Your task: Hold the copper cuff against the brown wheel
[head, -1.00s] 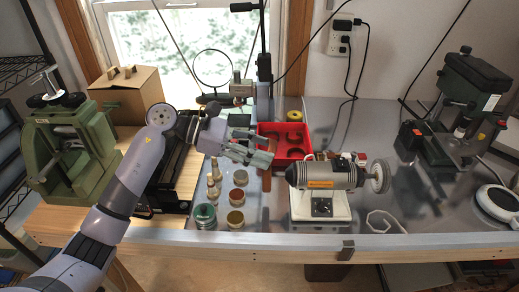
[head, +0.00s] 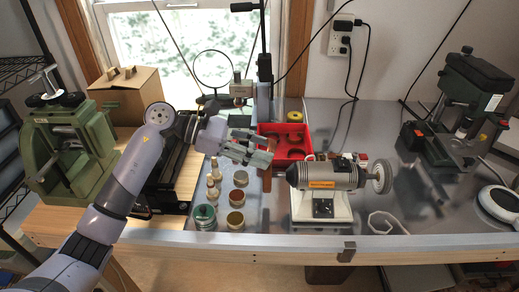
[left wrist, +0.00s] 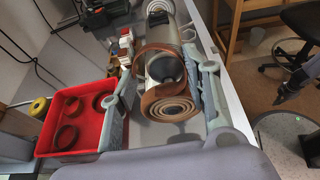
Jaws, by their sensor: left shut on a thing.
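The brown wheel (head: 267,184) is on the left end of the grey motor (head: 324,175) and shows nearly edge-on in the head view. In the left wrist view the ringed face of the brown wheel (left wrist: 172,110) lies between my fingers. My left gripper (head: 262,157) is at the upper part of the wheel. The left wrist view shows my left gripper (left wrist: 168,75) shut on the copper cuff (left wrist: 143,62), an open brown band. The cuff is right at the wheel; I cannot tell whether they touch. The fingers hide the cuff in the head view.
A red tray (head: 306,152) with more cuffs stands behind the wheel. Several tins and small bottles (head: 236,198) are at the left. A white wheel (head: 382,177) is on the motor's right end. A green drill press (head: 468,110) stands far right.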

